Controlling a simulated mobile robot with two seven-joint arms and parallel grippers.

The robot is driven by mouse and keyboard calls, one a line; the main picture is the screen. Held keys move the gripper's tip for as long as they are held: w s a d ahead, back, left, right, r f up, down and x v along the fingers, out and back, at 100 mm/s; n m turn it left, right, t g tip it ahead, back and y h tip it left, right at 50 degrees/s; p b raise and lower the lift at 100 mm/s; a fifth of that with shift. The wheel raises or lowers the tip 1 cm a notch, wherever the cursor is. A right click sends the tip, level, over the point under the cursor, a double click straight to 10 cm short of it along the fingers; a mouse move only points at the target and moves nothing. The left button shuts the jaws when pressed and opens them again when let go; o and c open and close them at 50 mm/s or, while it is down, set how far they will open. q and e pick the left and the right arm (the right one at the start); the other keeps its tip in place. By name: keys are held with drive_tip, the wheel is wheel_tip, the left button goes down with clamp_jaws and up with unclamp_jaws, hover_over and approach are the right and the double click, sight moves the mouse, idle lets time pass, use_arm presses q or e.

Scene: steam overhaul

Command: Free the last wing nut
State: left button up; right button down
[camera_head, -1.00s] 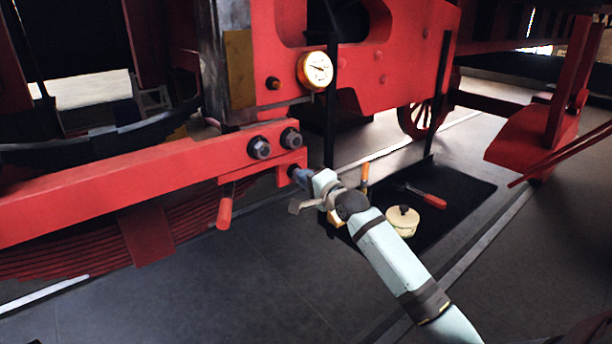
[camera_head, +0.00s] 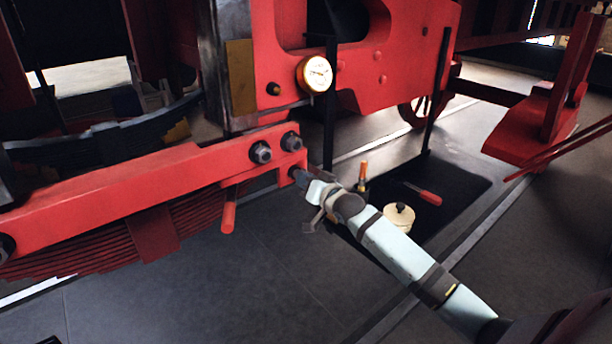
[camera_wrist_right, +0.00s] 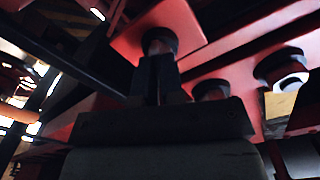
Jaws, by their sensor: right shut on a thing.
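My right gripper (camera_head: 301,179) reaches up from the lower right to the end of the red beam (camera_head: 120,178). Its fingers are closed at the underside of the beam's end block. In the right wrist view the closed fingers (camera_wrist_right: 158,78) point at a dark round fastener (camera_wrist_right: 158,42) on the red block. This seems to be the wing nut, but the fingers hide its wings. My left gripper is in neither view.
Two hex bolts (camera_head: 260,152) (camera_head: 290,141) sit on the beam above the gripper. A red handle (camera_head: 229,215) hangs below it. A round gauge (camera_head: 314,74) is higher up. On the dark mat (camera_head: 465,192) are a cream pot (camera_head: 399,217) and a red-handled tool (camera_head: 428,197).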

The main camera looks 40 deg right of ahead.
drive_tip(key=n+p, duration=0.2)
drive_tip(key=n, duration=0.6)
drive_tip(key=shift+r+n, duration=0.1)
drive_tip(key=shift+n, duration=0.5)
drive_tip(key=c, duration=1.2)
unclamp_jaws()
drive_tip(key=shift+c, duration=0.2)
